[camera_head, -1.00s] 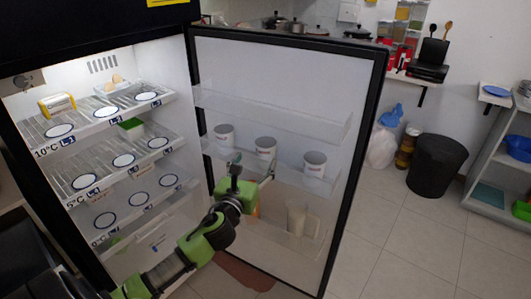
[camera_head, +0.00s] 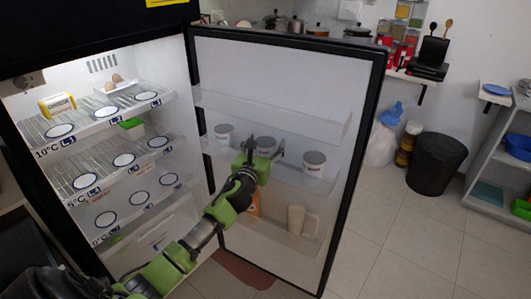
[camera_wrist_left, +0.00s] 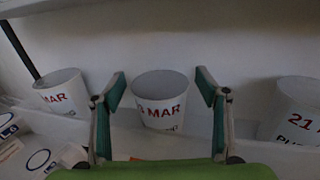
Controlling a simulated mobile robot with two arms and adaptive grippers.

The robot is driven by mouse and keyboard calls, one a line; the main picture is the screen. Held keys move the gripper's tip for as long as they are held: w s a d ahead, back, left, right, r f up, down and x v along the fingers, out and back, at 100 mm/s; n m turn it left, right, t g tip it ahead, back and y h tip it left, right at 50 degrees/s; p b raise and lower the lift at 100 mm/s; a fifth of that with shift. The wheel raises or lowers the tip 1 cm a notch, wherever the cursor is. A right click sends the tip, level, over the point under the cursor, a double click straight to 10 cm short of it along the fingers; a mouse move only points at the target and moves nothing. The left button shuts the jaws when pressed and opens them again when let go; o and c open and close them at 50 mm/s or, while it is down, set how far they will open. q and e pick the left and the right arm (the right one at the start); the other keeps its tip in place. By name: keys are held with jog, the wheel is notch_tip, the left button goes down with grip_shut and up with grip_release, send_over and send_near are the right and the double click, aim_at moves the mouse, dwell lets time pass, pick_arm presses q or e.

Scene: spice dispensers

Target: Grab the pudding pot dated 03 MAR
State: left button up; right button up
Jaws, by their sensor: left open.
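Three white pudding pots stand in the door's middle shelf: a left pot (camera_head: 223,135), a middle pot (camera_head: 266,144) and a right pot (camera_head: 314,164). In the left wrist view the middle pot (camera_wrist_left: 160,100) shows red print that looks like "3 MAR", its first digit unclear. The left pot (camera_wrist_left: 62,92) reads "MAR" with its number hard to read, and the right pot (camera_wrist_left: 298,108) starts with "21". My left gripper (camera_head: 264,150) is open in front of the middle pot, its fingers (camera_wrist_left: 160,82) on either side in view, seemingly not touching it. My right gripper is not in view.
The fridge door (camera_head: 355,150) stands open. The door shelf's front wall (camera_wrist_left: 260,146) runs below the pots, and another door shelf (camera_head: 270,112) is above them. A beige jug (camera_head: 303,221) stands in the lower door shelf. Fridge racks (camera_head: 100,165) are at left.

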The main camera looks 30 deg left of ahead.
pick_arm(q)
jog(key=c, duration=1.3)
jog(key=shift+r, duration=0.1)
jog(key=shift+c, duration=0.2)
jog(key=shift+s+r, duration=0.2)
jog(key=shift+r, duration=0.25)
notch_tip(320, 180, up, 7)
jog(key=shift+f+p, duration=0.1)
jog(key=shift+p, duration=0.45)
jog(key=s+a+b+v, duration=0.1)
jog(key=a+v, duration=0.3)
jog(key=v, duration=1.5)
jog(key=shift+s+f+b, duration=0.15)
jog(key=shift+f+b, duration=0.1)
jog(key=shift+b, duration=0.5)
